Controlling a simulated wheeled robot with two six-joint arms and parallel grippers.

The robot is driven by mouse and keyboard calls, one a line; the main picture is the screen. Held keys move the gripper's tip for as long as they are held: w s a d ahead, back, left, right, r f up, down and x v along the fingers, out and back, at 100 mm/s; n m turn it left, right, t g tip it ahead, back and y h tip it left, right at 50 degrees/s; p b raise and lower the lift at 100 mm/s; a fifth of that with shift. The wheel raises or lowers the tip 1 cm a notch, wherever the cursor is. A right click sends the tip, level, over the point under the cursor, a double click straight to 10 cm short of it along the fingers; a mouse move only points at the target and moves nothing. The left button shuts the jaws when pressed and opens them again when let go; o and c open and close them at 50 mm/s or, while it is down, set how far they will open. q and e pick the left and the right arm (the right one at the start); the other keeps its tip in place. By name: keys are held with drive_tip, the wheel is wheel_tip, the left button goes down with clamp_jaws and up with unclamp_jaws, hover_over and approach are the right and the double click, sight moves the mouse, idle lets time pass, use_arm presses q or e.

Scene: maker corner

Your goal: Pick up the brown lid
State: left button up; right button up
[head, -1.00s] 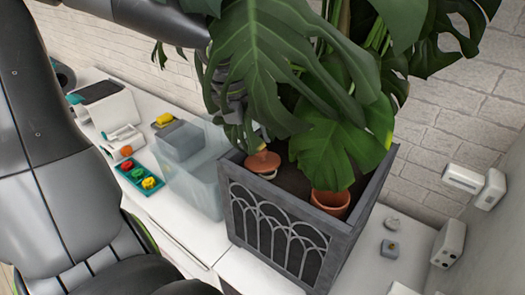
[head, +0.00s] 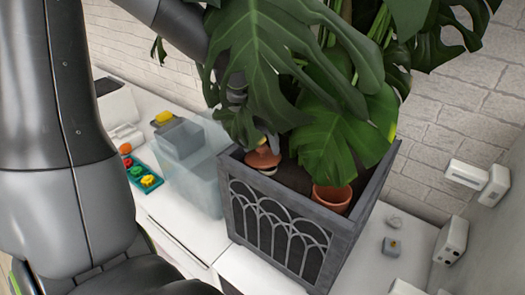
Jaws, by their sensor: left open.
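The brown lid (head: 262,161) is a small round terracotta-coloured piece inside the grey planter box (head: 228,165), near its left back corner. Something pale shows under its edge. My left arm comes in from the upper left and passes behind the big leaves. My left gripper (head: 266,146) is just above the lid, pointing down, with its jaws open. Leaves hide most of it, and I cannot tell whether the fingers touch the lid. My right gripper is not in view.
Large green leaves (head: 340,150) hang over the planter. A terracotta pot (head: 331,198) stands inside it at the right. A clear bin (head: 203,180) and a teal tray (head: 152,187) with coloured pieces stand left of the planter. White sockets and small items are at the right.

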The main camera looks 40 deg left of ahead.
sight(260, 147)
use_arm(q)
clamp_jaws()
use_arm(e)
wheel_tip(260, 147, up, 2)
drive_tip(key=shift+p, duration=1)
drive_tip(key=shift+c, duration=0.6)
use_arm(q)
wheel_tip(260, 147, up, 10)
